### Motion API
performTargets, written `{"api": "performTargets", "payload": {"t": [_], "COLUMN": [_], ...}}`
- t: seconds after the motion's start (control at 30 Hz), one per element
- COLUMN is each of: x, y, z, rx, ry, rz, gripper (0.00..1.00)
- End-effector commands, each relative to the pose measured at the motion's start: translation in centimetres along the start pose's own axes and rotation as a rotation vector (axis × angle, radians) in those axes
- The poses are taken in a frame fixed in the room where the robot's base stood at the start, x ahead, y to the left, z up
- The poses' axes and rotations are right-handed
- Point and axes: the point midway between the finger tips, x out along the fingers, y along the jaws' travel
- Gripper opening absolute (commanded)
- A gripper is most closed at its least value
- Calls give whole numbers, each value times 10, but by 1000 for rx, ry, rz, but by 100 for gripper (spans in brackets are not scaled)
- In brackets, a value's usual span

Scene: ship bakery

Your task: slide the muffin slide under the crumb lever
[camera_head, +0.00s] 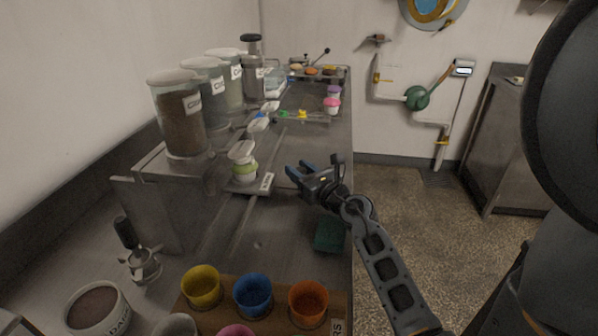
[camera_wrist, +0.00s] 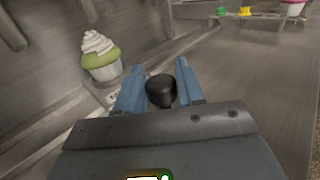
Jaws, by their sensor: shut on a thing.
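A cupcake with white frosting and a green wrapper (camera_head: 243,162) sits upright at the near end of a metal rail on the counter. A small labelled plate (camera_head: 267,183) lies at its right; the cupcake also shows at the left of the wrist view (camera_wrist: 99,56). My gripper (camera_head: 312,167) is right of the cupcake, apart from it. In the wrist view its blue fingers (camera_wrist: 161,85) are shut on a black knob (camera_wrist: 161,90). How the knob joins the slide is hidden. Labelled clear dispensers (camera_head: 178,115) stand behind; I cannot tell which lever is for crumbs.
Yellow, blue and orange cups (camera_head: 253,295) stand in a wooden holder at the front. Small coloured pieces (camera_head: 284,114) and pink cupcakes (camera_head: 332,104) are farther back. A dark green block (camera_head: 329,234) lies near the right counter edge.

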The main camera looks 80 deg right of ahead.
Motion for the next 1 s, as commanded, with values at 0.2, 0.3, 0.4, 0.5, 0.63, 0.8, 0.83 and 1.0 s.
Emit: {"api": "performTargets", "payload": {"t": [0.2, 0.3, 0.4, 0.5, 0.63, 0.8, 0.83, 1.0], "x": [0, 0, 0, 0, 0, 0, 0, -7], "y": [-1, 0, 0, 0, 0, 0, 0, -14], "z": [-1, -1, 0, 0, 2, 20, 26, 48], "rx": [0, 0, 0, 0, 0, 0, -1, 0], "ry": [1, 1, 0, 0, 0, -2, -2, -2], "rz": [-2, -1, -1, -1, -1, -1, -1, -5], "gripper": [41, 51, 57, 57, 57, 57, 57, 57]}}
